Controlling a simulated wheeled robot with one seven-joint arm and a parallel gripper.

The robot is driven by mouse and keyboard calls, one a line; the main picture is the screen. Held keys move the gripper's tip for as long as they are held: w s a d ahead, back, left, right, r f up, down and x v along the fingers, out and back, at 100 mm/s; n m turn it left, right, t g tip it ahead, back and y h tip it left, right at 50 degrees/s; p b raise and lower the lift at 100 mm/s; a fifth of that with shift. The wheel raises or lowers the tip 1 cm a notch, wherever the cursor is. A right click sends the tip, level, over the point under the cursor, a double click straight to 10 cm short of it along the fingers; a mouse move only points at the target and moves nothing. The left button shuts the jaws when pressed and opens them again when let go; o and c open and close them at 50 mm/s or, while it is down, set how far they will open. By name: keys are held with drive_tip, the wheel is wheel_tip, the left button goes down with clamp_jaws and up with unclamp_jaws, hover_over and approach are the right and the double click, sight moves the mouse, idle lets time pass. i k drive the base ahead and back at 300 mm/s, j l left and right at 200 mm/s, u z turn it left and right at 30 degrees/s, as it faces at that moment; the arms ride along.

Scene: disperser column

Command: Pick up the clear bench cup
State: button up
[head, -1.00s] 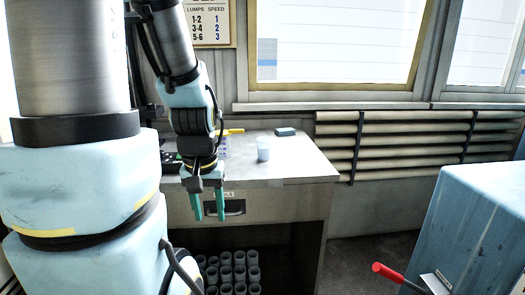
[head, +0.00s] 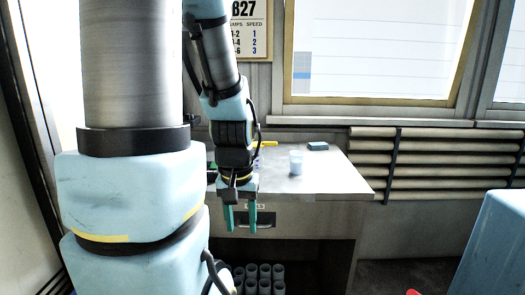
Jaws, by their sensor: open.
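The clear bench cup (head: 296,162) stands upright on the grey bench top (head: 330,179), right of my arm. It looks pale and translucent. My gripper (head: 240,218) points down in front of the bench's front edge, to the left of the cup and nearer to me. Its two green fingers are apart with nothing between them. The cup and the gripper do not touch.
A dark block (head: 318,146) lies behind the cup, and a yellow item (head: 269,144) lies behind my arm. A drawer (head: 290,218) is below the bench top. Several grey cups (head: 265,272) stand on the shelf underneath. A blue cabinet (head: 495,245) stands at right.

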sight(297, 158)
drive_tip(key=i+l+u, duration=0.1)
drive_tip(key=l, duration=0.25)
drive_tip(key=i+l+u, duration=0.1)
drive_tip(key=i+l, duration=0.25)
drive_tip(key=l, duration=0.3)
drive_tip(key=i+l+u, duration=0.15)
drive_tip(key=l, duration=0.2)
drive_tip(key=i+j, duration=0.1)
drive_tip(key=j, duration=0.2)
drive_tip(key=i+j, duration=0.15)
drive_tip(key=j, duration=0.15)
